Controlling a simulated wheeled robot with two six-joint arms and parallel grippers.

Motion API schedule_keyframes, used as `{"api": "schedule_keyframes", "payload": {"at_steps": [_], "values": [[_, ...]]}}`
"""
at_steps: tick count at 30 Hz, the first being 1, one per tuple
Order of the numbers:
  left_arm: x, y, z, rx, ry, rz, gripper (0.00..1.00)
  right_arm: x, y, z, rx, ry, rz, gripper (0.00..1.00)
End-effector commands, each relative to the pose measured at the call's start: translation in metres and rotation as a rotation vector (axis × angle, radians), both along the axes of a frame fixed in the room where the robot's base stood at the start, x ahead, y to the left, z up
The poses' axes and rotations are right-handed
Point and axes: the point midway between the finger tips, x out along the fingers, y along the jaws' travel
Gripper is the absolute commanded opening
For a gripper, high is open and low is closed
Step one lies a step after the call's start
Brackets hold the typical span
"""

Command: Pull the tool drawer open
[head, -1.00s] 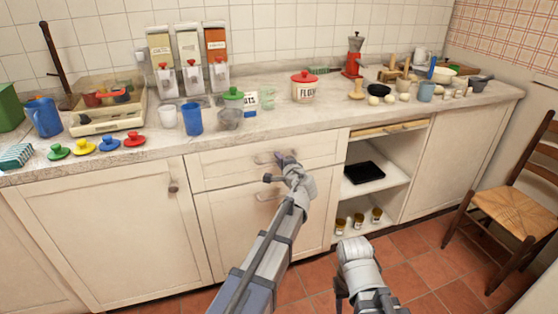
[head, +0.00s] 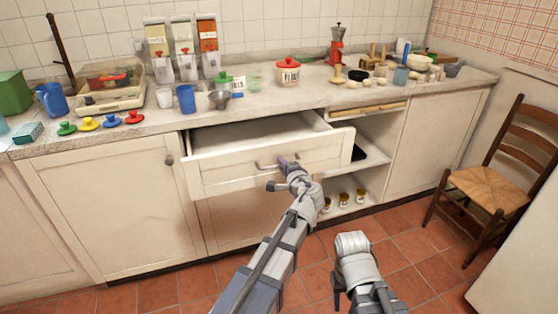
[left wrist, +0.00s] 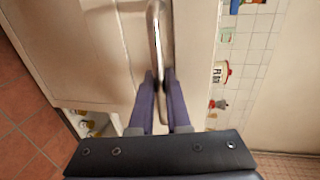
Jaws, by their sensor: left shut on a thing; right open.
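The tool drawer (head: 225,176) is a cream drawer under the counter. It stands well out from the cabinet, and its visible inside looks empty. My left gripper (head: 286,161) is shut on the metal drawer handle (head: 265,166), near the handle's right part. In the left wrist view the two purple fingers (left wrist: 158,90) sit on either side of the handle bar (left wrist: 154,35). My right gripper (head: 340,290) hangs low over the floor, away from the drawer; its fingers are mostly hidden.
The counter (head: 160,125) holds jars, mugs, dispensers and coloured lids. An open shelf (head: 365,180) with a black tray and several small jars lies right of the drawer. A wooden chair (head: 490,185) stands at the right. Tiled floor (head: 420,250) is clear in front.

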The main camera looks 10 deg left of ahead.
Motion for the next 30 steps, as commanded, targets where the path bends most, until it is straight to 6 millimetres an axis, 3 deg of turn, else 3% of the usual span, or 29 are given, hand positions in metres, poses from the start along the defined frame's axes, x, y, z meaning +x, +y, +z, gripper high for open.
{"api": "schedule_keyframes", "payload": {"at_steps": [6,12,30], "values": [[-0.037,-0.023,0.000,0.002,0.000,-0.003,0.00,0.000,0.000,0.000,0.000,0.000,0.000,0.50],[-0.057,-0.038,0.000,0.002,0.000,-0.003,0.00,0.000,0.000,0.000,0.000,0.000,0.000,0.50],[-0.069,-0.047,0.000,0.002,0.000,-0.001,0.00,0.000,0.000,0.000,0.000,0.000,0.000,0.50]]}}
